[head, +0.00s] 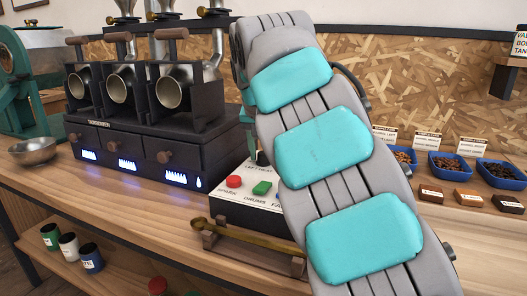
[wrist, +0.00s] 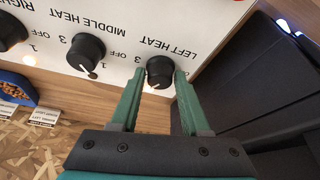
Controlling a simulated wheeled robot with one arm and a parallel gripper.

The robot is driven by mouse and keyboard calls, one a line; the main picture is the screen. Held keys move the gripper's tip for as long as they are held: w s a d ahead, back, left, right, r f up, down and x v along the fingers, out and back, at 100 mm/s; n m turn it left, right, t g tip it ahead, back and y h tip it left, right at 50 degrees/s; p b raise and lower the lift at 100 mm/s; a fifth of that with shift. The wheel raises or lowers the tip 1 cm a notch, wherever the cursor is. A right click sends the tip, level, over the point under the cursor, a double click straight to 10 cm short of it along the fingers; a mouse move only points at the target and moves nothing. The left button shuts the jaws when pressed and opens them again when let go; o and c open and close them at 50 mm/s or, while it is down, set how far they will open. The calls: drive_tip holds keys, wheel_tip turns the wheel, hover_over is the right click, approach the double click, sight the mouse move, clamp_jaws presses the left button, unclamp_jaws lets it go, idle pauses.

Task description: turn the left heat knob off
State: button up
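The left heat knob (wrist: 160,69) is a round black knob under the upside-down label LEFT HEAT in the wrist view. A pale mark shows at its lower edge, slightly left of centre; its OFF label is not visible. My gripper (wrist: 161,76) has one green finger on each side of this knob. The fingertips sit at its edges with no clear gap, so I cannot tell whether they press on it. In the head view my grey and turquoise arm hides the knob; part of the white control panel (head: 246,211) shows beside it.
The middle heat knob (wrist: 87,52) and another black knob (wrist: 9,30) are left of my fingers in the wrist view. In the head view a red button (head: 234,181) and green button (head: 262,188) lie near my arm.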

clamp_jaws()
drive_tip(key=shift+f+n+b, duration=0.1)
drive_tip(key=shift+n+b, duration=0.2)
drive_tip(key=shift+b, duration=0.15)
drive_tip(key=shift+n, duration=0.3)
drive_tip(key=n+y+b, duration=0.1)
drive_tip(key=n+b, duration=0.2)
drive_tip(key=shift+d+y, duration=0.1)
drive_tip(key=shift+y, duration=0.3)
drive_tip(key=n+y+b, duration=0.1)
drive_tip(key=n, duration=0.2)
drive_tip(key=shift+w, duration=0.1)
drive_tip(key=n, duration=0.1)
drive_tip(key=n+g+p, duration=0.1)
drive_tip(key=n, duration=0.1)
drive_tip(key=n+g+y+p, duration=0.1)
drive_tip(key=n, duration=0.1)
drive_tip(key=shift+w+d+r, duration=0.1)
drive_tip(key=shift+d+r, duration=0.1)
drive_tip(key=shift+r, duration=0.1)
drive_tip(key=shift+f+n+g+y+p, duration=0.1)
drive_tip(key=shift+n+g+y+p, duration=0.25)
drive_tip(key=shift+n+p, duration=0.8)
drive_tip(key=shift+f+n, duration=0.1)
drive_tip(key=shift+n, duration=0.25)
